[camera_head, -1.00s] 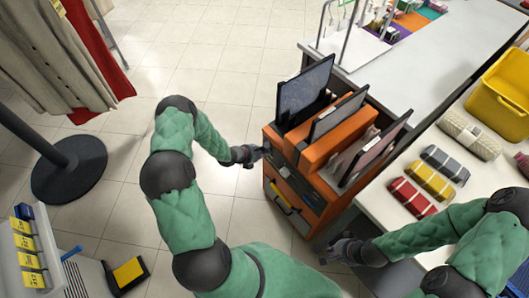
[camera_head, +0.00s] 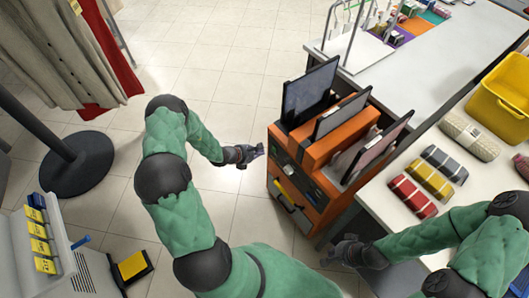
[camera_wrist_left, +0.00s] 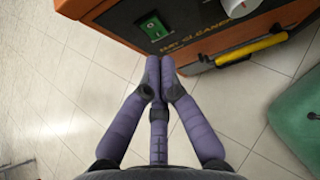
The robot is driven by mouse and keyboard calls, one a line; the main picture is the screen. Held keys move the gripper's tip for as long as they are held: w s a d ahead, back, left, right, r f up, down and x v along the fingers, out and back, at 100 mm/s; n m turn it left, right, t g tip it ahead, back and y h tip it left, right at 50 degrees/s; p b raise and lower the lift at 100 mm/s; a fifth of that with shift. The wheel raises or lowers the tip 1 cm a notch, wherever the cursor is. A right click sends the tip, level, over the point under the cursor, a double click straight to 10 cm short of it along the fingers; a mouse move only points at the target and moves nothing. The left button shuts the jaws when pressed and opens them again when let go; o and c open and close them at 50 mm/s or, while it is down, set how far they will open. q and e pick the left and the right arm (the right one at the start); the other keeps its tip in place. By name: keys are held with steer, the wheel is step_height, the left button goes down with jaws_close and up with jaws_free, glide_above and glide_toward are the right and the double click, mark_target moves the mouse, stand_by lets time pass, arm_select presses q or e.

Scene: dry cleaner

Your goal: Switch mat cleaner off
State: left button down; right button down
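The mat cleaner (camera_head: 322,155) is an orange cabinet with dark upright panels on top, right of centre in the head view. In the left wrist view its front (camera_wrist_left: 200,45) carries the lettering "MAT CLEANER" and a green rocker switch (camera_wrist_left: 152,26) in a dark plate. I cannot tell which way the rocker is pressed. My left gripper (camera_head: 258,151) is just left of the cabinet front, apart from it. In the left wrist view its purple fingers (camera_wrist_left: 160,65) are together and empty, below the switch. My right gripper (camera_head: 332,251) is low beside the white counter; its fingers are unclear.
A white counter (camera_head: 425,70) runs along the right, with folded striped cloths (camera_head: 413,196) and a yellow bin (camera_head: 502,95). A yellow-handled bar (camera_wrist_left: 250,48) sticks out low on the cabinet front. A black stand base (camera_head: 78,165) and hanging clothes are left. The floor between is clear.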

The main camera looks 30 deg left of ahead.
arm_select(q)
steer(key=s+a+r+p, duration=0.2)
steer(key=s+r, duration=0.1)
steer(key=r, duration=0.2)
steer(key=shift+s+r, duration=0.4)
